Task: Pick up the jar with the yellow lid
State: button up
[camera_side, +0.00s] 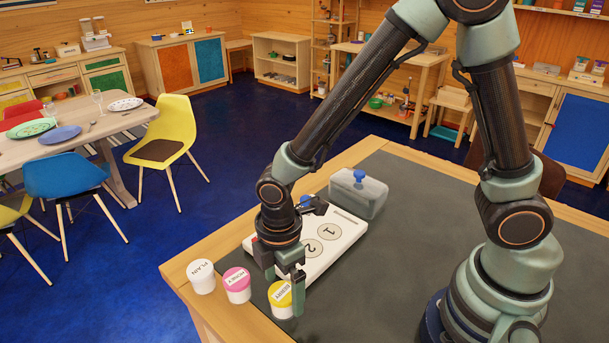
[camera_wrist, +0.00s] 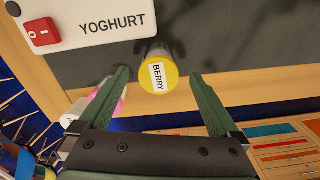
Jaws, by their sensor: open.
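The jar with the yellow lid (camera_side: 281,298) stands upright near the corner of the worktop in the side view; its label is partly hidden by my gripper. In the wrist view the yellow lid (camera_wrist: 158,77) reads BERRY. My gripper (camera_side: 291,277) points down at the jar, close to its lid, with nothing held. In the wrist view its two fingers (camera_wrist: 160,88) are spread wide, one on each side of the jar. I cannot tell whether a finger touches it.
A pink-lidded jar (camera_side: 237,284) and a white-lidded PLAIN jar (camera_side: 201,276) stand in a row to the left, along the edge. A white yoghurt panel (camera_side: 330,243) with numbered circles and a clear blue-knobbed container (camera_side: 358,195) lie behind. The dark mat (camera_side: 420,230) is mostly clear.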

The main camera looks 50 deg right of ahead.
jog(key=shift+w+f, duration=0.1)
jog(key=shift+f, duration=1.3)
grip_shut()
jog(key=shift+r, duration=0.1)
